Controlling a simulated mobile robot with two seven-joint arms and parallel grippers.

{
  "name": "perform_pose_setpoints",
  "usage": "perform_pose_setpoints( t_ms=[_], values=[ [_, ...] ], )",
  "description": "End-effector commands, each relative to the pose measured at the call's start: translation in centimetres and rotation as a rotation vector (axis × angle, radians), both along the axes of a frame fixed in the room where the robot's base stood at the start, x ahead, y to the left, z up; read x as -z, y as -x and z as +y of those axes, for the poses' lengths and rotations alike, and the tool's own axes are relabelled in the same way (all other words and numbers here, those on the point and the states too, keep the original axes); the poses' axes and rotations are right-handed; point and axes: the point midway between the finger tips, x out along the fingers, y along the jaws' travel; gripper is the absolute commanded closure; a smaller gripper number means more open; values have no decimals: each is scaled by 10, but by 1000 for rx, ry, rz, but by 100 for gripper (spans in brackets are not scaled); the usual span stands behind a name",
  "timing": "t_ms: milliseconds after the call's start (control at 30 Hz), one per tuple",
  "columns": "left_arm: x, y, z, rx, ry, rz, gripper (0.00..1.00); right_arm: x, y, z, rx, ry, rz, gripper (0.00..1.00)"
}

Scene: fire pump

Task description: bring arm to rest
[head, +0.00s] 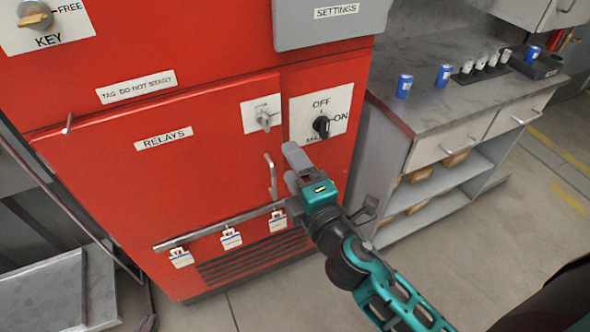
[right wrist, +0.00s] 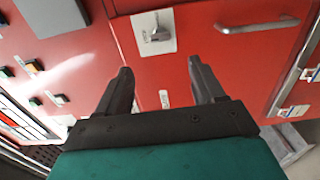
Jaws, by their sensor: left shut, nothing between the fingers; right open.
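My right gripper (head: 330,176) comes in from the lower right on a teal arm, in front of the red cabinet (head: 200,115). It is open and empty; its fingers also show apart in the right wrist view (right wrist: 160,68), with red panel beyond. A black rotary knob (head: 321,126) on a white OFF/ON plate sits just above the gripper.
A grey counter (head: 430,95) with blue cylinders (head: 404,86) stands to the right. Open floor lies in front.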

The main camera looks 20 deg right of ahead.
Motion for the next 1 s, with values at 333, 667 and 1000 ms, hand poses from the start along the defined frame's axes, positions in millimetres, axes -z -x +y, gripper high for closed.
perform_pose_setpoints(
  t_ms=[333,667,1000],
  values=[
    [0,-1,0,0,0,0,100,0,2,0,0,0,0,32],
    [-2,0,0,0,0,0,100,11,6,-2,3,-85,49,32],
    [-18,1,5,-6,-10,-3,100,101,61,-14,136,-864,432,32]
  ],
)
